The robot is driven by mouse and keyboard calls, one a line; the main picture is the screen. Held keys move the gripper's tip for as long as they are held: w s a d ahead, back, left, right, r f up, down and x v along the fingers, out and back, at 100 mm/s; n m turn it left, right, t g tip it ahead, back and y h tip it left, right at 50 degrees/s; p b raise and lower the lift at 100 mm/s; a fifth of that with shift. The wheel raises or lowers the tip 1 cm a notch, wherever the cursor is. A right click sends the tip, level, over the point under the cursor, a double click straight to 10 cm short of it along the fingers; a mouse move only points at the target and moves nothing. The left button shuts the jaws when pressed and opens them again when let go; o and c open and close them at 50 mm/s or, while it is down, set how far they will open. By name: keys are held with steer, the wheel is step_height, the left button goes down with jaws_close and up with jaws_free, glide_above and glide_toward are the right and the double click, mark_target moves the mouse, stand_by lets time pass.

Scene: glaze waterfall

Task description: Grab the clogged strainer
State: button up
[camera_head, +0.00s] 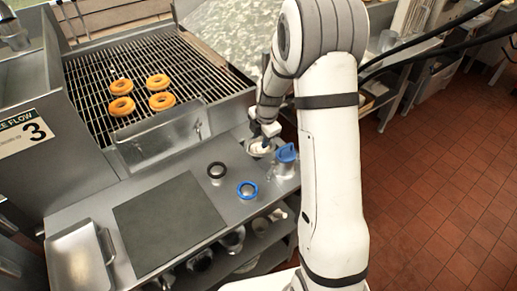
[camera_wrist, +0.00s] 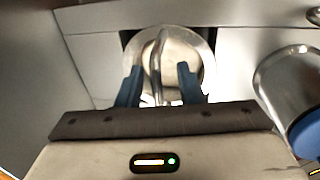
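The clogged strainer (camera_head: 260,149) is a round metal piece with pale matter in it, set at the counter's right part in the head view. In the wrist view the strainer (camera_wrist: 190,62) shows as a pale disc with a metal rim, crossed by an upright metal handle. My gripper (camera_wrist: 160,82) has two blue fingers, one on each side of the handle, with gaps to it. It is open. In the head view my gripper (camera_head: 266,131) is just above the strainer and partly hides it.
A blue-topped metal container (camera_head: 286,160) stands close to the right of the strainer. Several doughnuts lie on the wire rack (camera_head: 190,70). A dark mat (camera_head: 170,225) lies front left.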

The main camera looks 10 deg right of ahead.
steer(key=shift+f, duration=0.15)
jaws_close()
stand_by(0.6)
